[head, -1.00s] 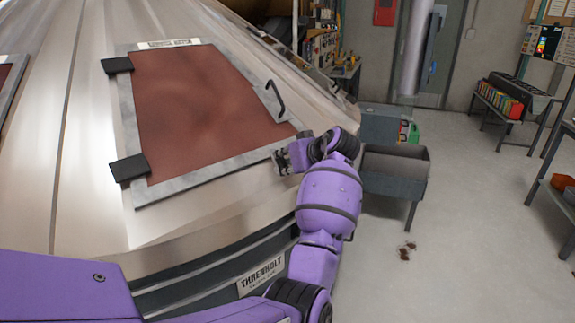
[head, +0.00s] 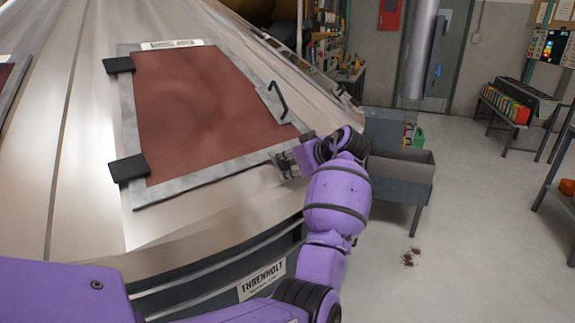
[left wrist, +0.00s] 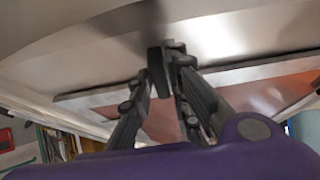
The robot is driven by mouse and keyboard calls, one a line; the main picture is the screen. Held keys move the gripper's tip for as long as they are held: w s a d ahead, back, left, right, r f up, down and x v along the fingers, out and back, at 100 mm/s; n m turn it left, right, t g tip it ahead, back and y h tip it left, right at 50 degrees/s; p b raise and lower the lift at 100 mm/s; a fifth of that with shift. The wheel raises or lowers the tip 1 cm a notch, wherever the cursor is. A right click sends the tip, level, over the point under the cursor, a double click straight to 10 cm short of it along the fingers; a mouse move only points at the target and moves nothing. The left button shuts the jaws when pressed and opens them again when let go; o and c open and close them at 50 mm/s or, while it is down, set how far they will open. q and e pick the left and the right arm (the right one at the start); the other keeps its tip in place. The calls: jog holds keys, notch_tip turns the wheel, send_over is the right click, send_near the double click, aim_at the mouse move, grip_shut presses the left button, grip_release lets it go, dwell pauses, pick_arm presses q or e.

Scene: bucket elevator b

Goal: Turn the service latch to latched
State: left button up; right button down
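The hatch has a brown-red panel (head: 205,105), a grey frame, two black hinges on its left and a dark handle (head: 278,98) at its upper right. My left gripper (head: 284,163) is at the frame's lower right corner, against the sloped metal housing. In the left wrist view its fingers (left wrist: 160,75) converge on a small dark block (left wrist: 157,73), which looks like the service latch, and seem shut on it. The gripper hides the latch in the head view, so its turn angle cannot be told. My right gripper is not in view.
The metal housing (head: 85,190) fills the left, with a "THRENHOLT" plate (head: 262,280) on its side below my arm. A grey bin on legs (head: 402,185) stands just right of my left wrist. Open floor (head: 470,240) lies to the right.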

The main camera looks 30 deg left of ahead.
pick_arm(q)
jog(key=shift+o, duration=1.1)
jog(key=shift+d, duration=0.1)
jog(key=v, duration=1.2)
